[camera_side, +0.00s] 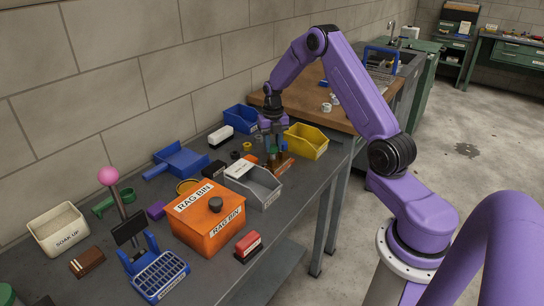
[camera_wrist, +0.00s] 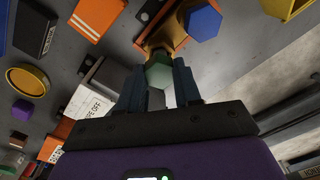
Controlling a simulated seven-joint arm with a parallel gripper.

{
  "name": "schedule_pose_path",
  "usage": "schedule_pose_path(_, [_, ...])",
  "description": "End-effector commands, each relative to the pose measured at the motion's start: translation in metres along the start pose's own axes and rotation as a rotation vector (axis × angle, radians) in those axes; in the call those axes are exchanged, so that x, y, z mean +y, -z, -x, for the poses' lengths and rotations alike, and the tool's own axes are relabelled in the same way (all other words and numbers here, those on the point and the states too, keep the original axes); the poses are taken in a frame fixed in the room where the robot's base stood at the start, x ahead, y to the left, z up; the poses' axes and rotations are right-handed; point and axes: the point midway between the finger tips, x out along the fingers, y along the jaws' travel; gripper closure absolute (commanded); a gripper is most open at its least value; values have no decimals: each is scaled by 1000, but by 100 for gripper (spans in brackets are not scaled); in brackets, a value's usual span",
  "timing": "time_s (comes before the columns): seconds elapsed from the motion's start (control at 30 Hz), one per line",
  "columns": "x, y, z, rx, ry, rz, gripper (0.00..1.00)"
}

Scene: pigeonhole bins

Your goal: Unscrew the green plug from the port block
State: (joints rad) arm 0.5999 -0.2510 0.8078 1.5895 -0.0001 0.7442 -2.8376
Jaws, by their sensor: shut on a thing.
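The green plug (camera_wrist: 158,73) has a hexagonal head and sits between the two fingers of my gripper (camera_wrist: 160,84) in the wrist view. My gripper is shut on it. The orange-brown port block (camera_wrist: 152,36) lies just beyond the plug. The plug's lower end is at the block, but I cannot tell how deep it sits. A blue hexagonal plug (camera_wrist: 203,23) stands on the block beside the green one. In the side view my gripper (camera_side: 275,147) points down over the port block (camera_side: 284,164), and its fingers partly hide the plugs.
A grey bin (camera_side: 262,192) stands close in front of the block, and a yellow bin (camera_side: 308,140) stands behind it to the right. An orange rag bin (camera_side: 207,218) is further left. A blue bin (camera_side: 240,118) is by the wall.

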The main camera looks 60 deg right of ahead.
Motion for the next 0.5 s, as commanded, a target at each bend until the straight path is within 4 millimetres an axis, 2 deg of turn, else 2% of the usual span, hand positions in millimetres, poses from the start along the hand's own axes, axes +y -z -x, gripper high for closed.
schedule_pose_path(0.17, [0, 0, 4, -1, 0, 0, 100])
schedule_pose_path(0.5, [0, 0, 26, -2, -1, 0, 100])
